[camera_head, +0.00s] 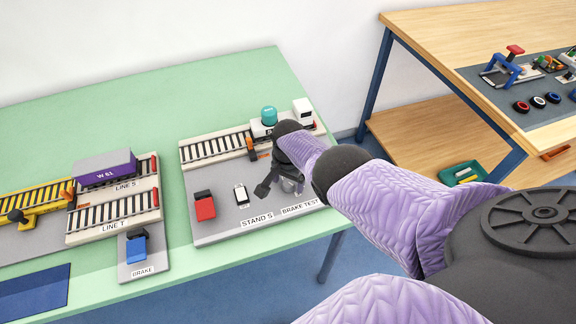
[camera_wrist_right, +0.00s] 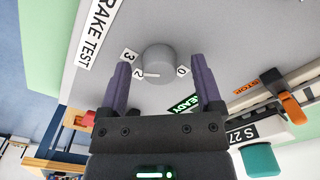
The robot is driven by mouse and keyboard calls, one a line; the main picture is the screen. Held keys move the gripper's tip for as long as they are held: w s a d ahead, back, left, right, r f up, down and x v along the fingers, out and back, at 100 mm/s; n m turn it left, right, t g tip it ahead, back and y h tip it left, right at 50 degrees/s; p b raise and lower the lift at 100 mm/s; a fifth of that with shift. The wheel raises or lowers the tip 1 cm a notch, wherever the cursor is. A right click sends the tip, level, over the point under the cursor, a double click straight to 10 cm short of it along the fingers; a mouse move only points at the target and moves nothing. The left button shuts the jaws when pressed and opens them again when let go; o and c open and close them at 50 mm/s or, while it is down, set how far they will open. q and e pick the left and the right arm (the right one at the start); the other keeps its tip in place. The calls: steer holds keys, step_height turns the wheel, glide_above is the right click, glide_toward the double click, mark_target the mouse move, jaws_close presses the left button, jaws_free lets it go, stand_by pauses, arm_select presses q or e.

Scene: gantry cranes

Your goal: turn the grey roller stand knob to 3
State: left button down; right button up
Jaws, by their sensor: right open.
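The grey knob (camera_wrist_right: 159,62) stands on the grey roller stand board (camera_head: 225,223), beside the BRAKE TEST label (camera_wrist_right: 99,30). In the right wrist view, number tags 3 (camera_wrist_right: 129,56), 2 (camera_wrist_right: 138,72) and 0 (camera_wrist_right: 183,71) sit around it. A white line on the knob lies on the side near the 2 tag. My right gripper (camera_wrist_right: 163,82) is open, with one purple finger on each side of the knob; I cannot tell if they touch it. In the head view, my right gripper (camera_head: 280,186) partly hides the knob (camera_head: 291,186). My left gripper is out of view.
An orange stop (camera_wrist_right: 284,95) and a READY sign (camera_wrist_right: 184,105) are near my fingers. A purple wagon (camera_head: 103,168) stands on tracks to the left.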

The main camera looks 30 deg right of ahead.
mark_target(288, 183)
steer(key=shift+r, duration=0.1)
step_height(288, 183, up, 10)
steer(key=p, duration=0.8)
steer(key=shift+p, duration=0.3)
